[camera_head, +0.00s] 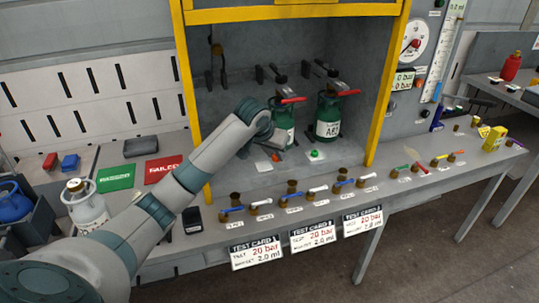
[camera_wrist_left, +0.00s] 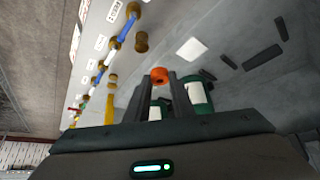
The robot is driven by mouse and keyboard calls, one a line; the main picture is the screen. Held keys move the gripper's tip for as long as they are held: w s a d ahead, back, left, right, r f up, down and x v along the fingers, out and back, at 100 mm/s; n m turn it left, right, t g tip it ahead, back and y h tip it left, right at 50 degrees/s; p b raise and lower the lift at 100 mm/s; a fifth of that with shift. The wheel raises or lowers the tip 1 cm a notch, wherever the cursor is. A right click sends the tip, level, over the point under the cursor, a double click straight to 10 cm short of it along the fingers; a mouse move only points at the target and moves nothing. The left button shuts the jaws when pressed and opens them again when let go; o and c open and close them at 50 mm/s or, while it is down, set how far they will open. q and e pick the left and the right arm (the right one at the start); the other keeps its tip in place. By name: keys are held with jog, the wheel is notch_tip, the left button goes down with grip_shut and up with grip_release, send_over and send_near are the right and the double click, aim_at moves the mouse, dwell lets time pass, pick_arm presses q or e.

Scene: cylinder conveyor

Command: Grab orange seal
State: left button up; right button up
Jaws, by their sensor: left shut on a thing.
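The orange seal (camera_wrist_left: 159,75) is a small ring held between the fingertips of my left gripper (camera_wrist_left: 160,83) in the left wrist view. In the head view the orange seal (camera_head: 275,157) is a small spot just below my left gripper (camera_head: 274,148), in front of the green cylinders inside the yellow-framed bay. The gripper is shut on the seal. My right gripper is in neither view.
Two green cylinders (camera_head: 328,130) with red levers stand at the back of the bay. A row of brass valves with coloured handles (camera_head: 292,196) lines the front of the bench. Red and green mats (camera_head: 116,178) and a white cylinder (camera_head: 88,207) are at the left.

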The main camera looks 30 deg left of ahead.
pick_arm(q)
jog(key=shift+s+d+r, duration=0.35)
jog(key=shift+d, duration=0.15)
